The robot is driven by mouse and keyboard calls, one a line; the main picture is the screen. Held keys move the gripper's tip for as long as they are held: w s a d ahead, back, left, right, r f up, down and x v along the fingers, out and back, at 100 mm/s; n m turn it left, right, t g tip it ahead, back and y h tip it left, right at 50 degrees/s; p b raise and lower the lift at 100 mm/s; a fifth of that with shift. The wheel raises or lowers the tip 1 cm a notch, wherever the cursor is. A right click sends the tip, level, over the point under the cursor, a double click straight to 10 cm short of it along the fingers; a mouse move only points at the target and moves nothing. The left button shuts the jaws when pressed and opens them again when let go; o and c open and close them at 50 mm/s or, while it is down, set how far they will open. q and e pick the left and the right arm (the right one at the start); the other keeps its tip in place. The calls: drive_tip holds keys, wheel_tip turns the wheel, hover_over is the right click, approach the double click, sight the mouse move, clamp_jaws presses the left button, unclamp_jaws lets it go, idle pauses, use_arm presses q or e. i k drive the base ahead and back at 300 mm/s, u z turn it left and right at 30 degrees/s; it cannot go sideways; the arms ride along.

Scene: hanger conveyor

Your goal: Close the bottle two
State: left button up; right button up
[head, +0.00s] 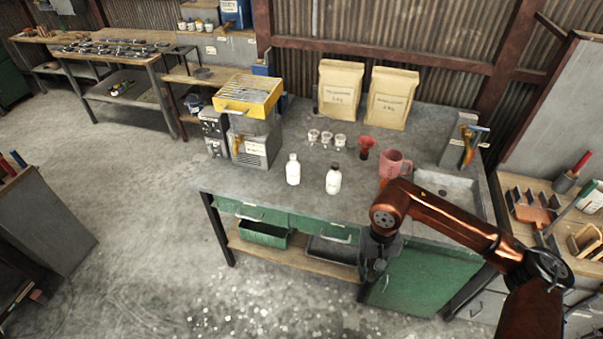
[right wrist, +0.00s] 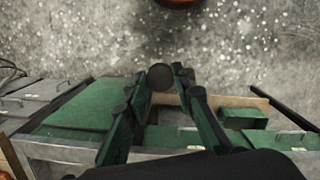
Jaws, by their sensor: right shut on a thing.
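Two small white bottles stand upright on the grey counter (head: 245,185). The left bottle (head: 293,170) looks white up to its top. The right bottle (head: 333,180) has a dark top. Their labels are too small to read. My right gripper (head: 373,278) hangs in front of the counter's front edge, below the counter top and apart from both bottles. In the right wrist view its fingers are shut on a small dark round cap (right wrist: 160,77). My left gripper is not in view.
A pink mug (head: 394,164), a red item (head: 366,146) and several small white cups (head: 326,138) stand behind the bottles.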

sight(293, 168)
drive_tip(key=i, duration=1)
